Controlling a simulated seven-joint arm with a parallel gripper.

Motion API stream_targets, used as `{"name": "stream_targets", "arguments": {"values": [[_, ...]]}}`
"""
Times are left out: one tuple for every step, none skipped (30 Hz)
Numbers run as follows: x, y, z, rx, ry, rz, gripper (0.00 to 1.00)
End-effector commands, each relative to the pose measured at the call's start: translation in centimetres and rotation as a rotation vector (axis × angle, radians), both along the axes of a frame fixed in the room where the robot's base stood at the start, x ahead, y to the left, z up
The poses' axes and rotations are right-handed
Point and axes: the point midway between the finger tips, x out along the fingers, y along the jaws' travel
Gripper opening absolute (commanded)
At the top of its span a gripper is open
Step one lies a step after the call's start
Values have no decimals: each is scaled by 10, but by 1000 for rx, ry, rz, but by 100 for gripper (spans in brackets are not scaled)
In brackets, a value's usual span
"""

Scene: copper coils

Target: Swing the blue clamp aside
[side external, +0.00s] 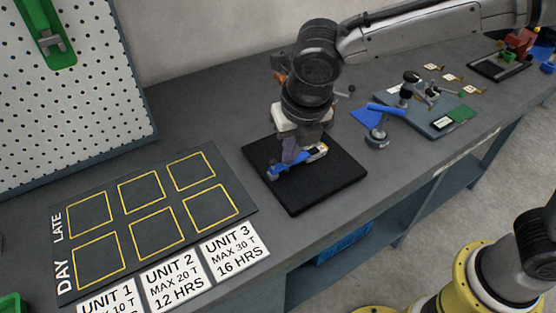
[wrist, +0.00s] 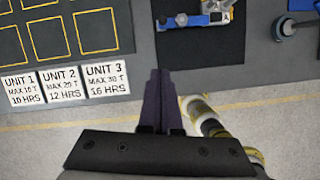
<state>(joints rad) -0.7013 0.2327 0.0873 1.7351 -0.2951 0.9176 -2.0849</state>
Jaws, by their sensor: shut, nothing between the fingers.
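The blue clamp (side external: 277,171) lies low on a black square mat (side external: 320,186). A pale metal and yellowish part sits at its right end. In the wrist view the gripper's dark fingers (wrist: 158,78) are together and empty, below the clamp in the picture.
A dark board with yellow squares (side external: 155,215) and unit labels (side external: 233,247) lies left of the mat. A blue lever on a round grey base (side external: 377,138) stands to the right. Beyond it is a grey-blue fixture plate (side external: 425,118). The bench's front edge is close to the mat.

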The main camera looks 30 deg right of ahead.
Motion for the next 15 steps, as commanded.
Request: {"name": "stream_targets", "arguments": {"values": [[0, 0, -1, 0, 0, -1, 0], [1, -1, -2, -1, 0, -1, 0], [1, -1, -4, 0, 1, -1, 0], [2, -1, -7, -1, 1, -2, 0], [3, -1, -10, -2, 2, -2, 0], [4, -2, -15, -3, 4, -2, 0], [5, -2, -19, -3, 4, -3, 0], [7, -3, -23, -4, 4, -3, 0], [9, -3, -30, -3, 3, -3, 0], [10, -4, -35, -4, 4, -3, 0], [12, -4, -41, -4, 4, -3, 0], [14, -4, -49, -4, 5, -2, 0], [16, -5, -55, -4, 5, -2, 0], [17, -5, -61, -5, 5, -3, 0], [20, -6, -68, -4, 5, -2, 0]]}}
